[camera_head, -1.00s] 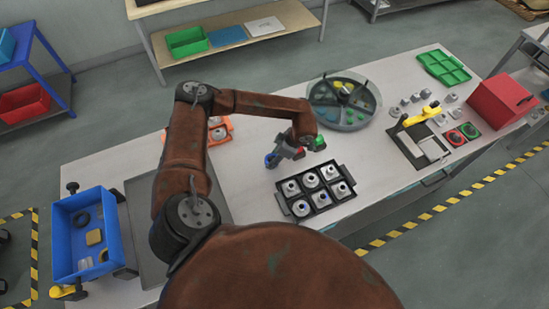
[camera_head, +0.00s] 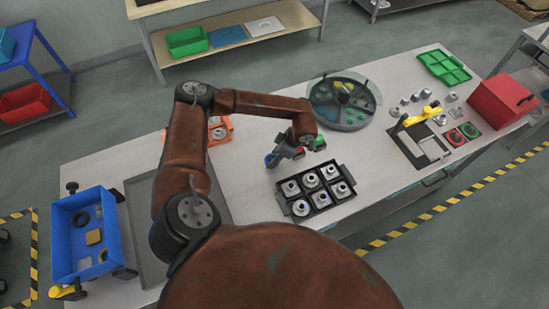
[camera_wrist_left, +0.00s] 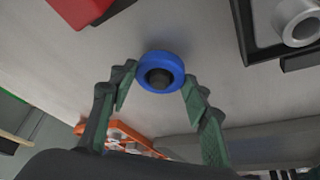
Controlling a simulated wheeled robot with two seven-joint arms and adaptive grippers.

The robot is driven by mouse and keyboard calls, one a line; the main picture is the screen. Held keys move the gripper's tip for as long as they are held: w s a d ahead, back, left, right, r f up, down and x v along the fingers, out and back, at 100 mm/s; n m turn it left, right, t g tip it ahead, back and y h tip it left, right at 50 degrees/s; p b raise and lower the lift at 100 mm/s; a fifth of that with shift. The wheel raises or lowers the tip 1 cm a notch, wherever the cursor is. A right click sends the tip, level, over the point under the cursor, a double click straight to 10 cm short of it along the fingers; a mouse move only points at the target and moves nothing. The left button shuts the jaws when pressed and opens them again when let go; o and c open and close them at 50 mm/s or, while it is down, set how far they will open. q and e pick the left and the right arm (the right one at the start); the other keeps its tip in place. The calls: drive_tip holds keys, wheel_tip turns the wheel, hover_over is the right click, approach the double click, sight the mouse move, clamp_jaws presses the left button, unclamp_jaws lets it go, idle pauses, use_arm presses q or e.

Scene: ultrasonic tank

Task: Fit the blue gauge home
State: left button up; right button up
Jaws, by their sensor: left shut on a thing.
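The blue gauge is a thick blue ring with a dark centre; in the left wrist view the ring (camera_wrist_left: 148,58) sits between my left gripper's green-padded fingertips (camera_wrist_left: 160,78). In the head view my left gripper (camera_head: 273,158) hangs over the table, just behind and left of the black tray, with a bit of blue at its tip. It is shut on the blue ring. The black tray (camera_head: 310,215) holds several grey ring-shaped fittings; its corner shows in the left wrist view (camera_wrist_left: 262,55). My right gripper is not in view.
A round divided tray (camera_head: 316,100) stands behind the black tray. An orange tray (camera_head: 227,133) lies to the left. A blue bin (camera_head: 64,255) stands at the table's left end. A yellow-handled fixture (camera_head: 420,116) and a red box (camera_head: 502,100) stand at the right.

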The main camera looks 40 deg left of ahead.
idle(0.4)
use_arm(q)
drive_tip(key=o, duration=1.5)
drive_tip(key=shift+c, duration=0.2)
drive_tip(key=v, duration=1.2)
